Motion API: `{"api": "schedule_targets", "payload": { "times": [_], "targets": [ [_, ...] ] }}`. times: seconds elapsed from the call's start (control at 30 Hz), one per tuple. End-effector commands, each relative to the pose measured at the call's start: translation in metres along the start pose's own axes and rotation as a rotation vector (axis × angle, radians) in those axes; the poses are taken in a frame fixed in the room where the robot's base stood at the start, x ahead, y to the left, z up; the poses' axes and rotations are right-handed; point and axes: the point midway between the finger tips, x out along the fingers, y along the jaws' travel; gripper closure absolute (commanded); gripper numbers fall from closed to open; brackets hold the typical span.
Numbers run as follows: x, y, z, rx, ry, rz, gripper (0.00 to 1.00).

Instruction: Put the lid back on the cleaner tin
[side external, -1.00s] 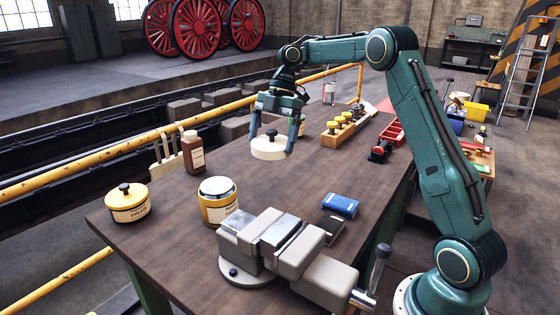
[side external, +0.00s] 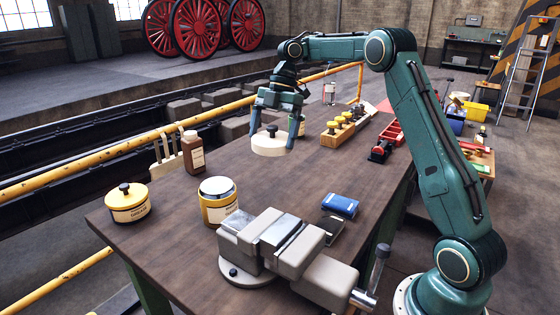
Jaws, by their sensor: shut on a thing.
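My gripper (side external: 274,127) is shut on a cream round lid (side external: 267,150) with a black knob. It holds the lid about level above the table, with one finger at each side. An open yellow tin (side external: 219,208) with a pale rim and a white label stands on the table, nearer the camera and left of the lid. The lid is clear of this tin. The label is too small to read with certainty. Another yellow tin (side external: 128,213) at the left table edge has a yellow lid with a black knob on it.
A grey vise (side external: 275,245) stands close in front of the open tin. A brown bottle (side external: 193,160) stands behind it. A blue box (side external: 340,206) and a dark block (side external: 329,228) lie right of the vise. A wooden rack (side external: 337,136) and a red tray (side external: 388,145) stand farther back. The mid-table is clear.

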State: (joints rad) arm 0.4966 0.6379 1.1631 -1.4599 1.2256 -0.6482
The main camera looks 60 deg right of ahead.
Motion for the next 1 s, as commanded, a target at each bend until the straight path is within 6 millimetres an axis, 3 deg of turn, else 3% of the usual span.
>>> {"api": "schedule_targets", "payload": {
  "times": [0.37,1.0],
  "targets": [
    [0.012,0.016,-0.018,0.069,0.011,0.020,0.28],
    [0.067,0.086,-0.086,0.423,0.009,0.162,0.28]
  ]
}}
